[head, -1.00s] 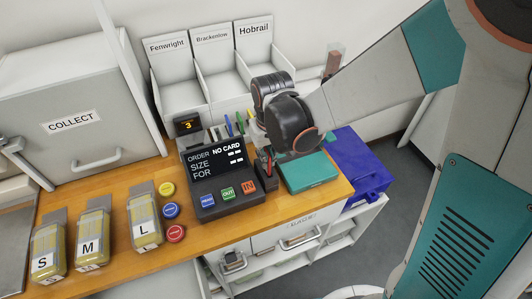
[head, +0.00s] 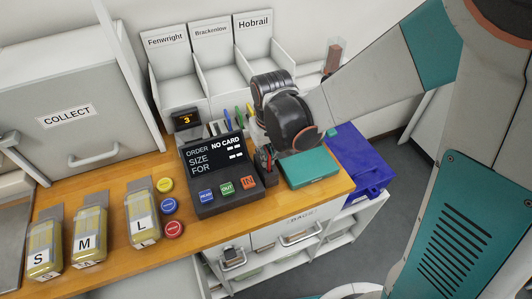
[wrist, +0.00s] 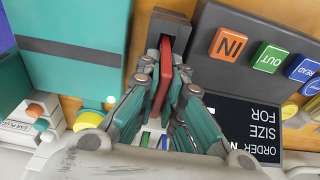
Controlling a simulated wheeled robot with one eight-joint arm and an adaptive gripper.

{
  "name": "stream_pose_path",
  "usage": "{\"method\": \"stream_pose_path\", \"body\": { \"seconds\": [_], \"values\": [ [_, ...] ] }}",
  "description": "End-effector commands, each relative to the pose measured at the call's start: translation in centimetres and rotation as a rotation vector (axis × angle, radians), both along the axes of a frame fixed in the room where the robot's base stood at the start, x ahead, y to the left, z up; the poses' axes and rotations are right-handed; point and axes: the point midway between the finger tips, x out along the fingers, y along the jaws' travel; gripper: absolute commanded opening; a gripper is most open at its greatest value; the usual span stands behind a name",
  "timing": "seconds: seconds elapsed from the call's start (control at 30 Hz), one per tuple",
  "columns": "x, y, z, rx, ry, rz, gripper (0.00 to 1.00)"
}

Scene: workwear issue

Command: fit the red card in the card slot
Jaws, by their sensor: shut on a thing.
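The red card (wrist: 164,78) is held on edge between the fingers of my gripper (wrist: 168,92) in the wrist view. The dark grey card slot block (wrist: 157,20) stands just beyond them, beside the order terminal. The card's far end is at the block's dark opening; I cannot tell whether it is inside it. In the head view my wrist hides most of the fingers, and the slot block (head: 267,178) shows at the terminal's right side. The order terminal (head: 218,203) displays "NO CARD".
A teal box (head: 308,168) lies close right of the slot block, with a blue crate (head: 358,180) beyond the counter end.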

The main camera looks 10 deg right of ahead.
Motion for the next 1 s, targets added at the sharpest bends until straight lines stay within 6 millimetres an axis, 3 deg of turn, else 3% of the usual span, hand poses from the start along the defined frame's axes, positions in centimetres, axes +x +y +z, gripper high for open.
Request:
{"method": "stream_pose_path", "body": {
  "seconds": [0.73, 0.77, 0.83, 1.0],
  "values": [
    [0.00, 0.00, -0.50, 0.000, 0.000, 0.000, 0.00],
    [0.00, 0.00, -0.50, 0.000, 0.000, 0.000, 0.15],
    [0.00, 0.00, -0.50, 0.000, 0.000, 0.000, 0.30],
    [0.00, 0.00, -0.50, 0.000, 0.000, 0.000, 0.31]
  ]
}}
